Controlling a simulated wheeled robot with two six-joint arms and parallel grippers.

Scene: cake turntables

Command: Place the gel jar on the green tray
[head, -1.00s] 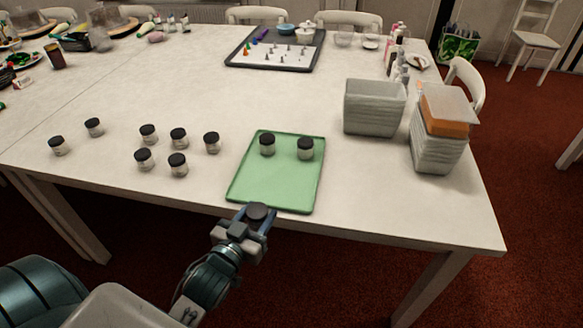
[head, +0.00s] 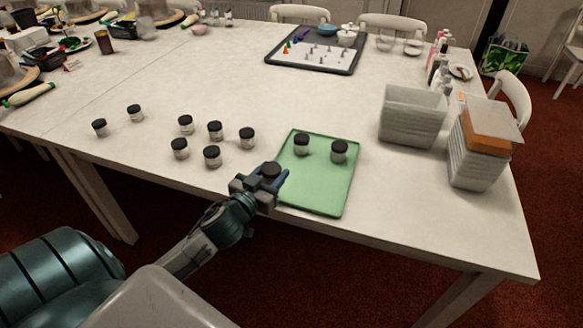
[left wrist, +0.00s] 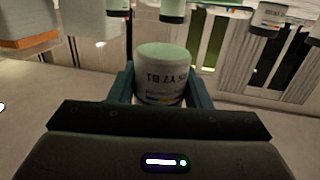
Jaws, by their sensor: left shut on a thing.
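My left gripper (head: 272,177) is shut on a gel jar (head: 270,169) with a dark lid, at the left edge of the green tray (head: 318,190). In the left wrist view the held jar (left wrist: 163,76) shows printed lettering between the two fingers. Whether it touches the tray cannot be told. Two other dark-lidded jars, a left one (head: 301,144) and a right one (head: 339,151), stand upright at the tray's back. The tray's middle and front are bare. My right gripper is not in view.
Several similar jars (head: 214,131) stand on the white table left of the tray. A grey bin (head: 412,117) and a stack of containers with an orange layer (head: 487,143) stand to the right. A dark board with small pieces (head: 316,50) lies at the back.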

